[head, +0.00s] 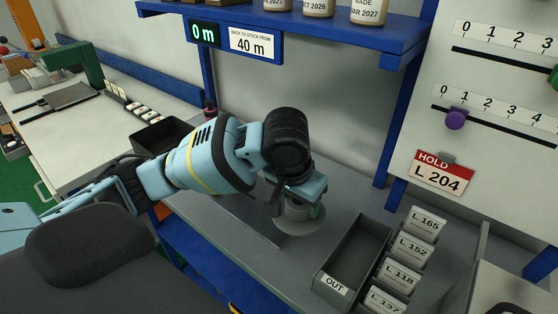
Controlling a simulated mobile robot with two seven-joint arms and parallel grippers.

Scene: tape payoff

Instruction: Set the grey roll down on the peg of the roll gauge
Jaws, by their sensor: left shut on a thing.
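My left gripper (295,203) reaches in from the left and points down over the bench. It is shut on the grey roll (297,211), which shows only partly between and below the fingers. A wider flat grey disc (312,226) lies directly below; I cannot tell whether it belongs to the roll gauge. The peg is hidden, and I cannot tell whether the roll is around it or above it. A display (203,33) under the shelf reads 0 m, beside a sign (254,43) reading 40 m. My right gripper is not in view.
An OUT tray (345,262) and several labelled cards (411,247) stand right of the gripper. A black bin (158,137) sits behind my left arm. The blue shelf (330,30) overhangs the back. A panel with sliders and a HOLD L 204 tag (441,175) is at right.

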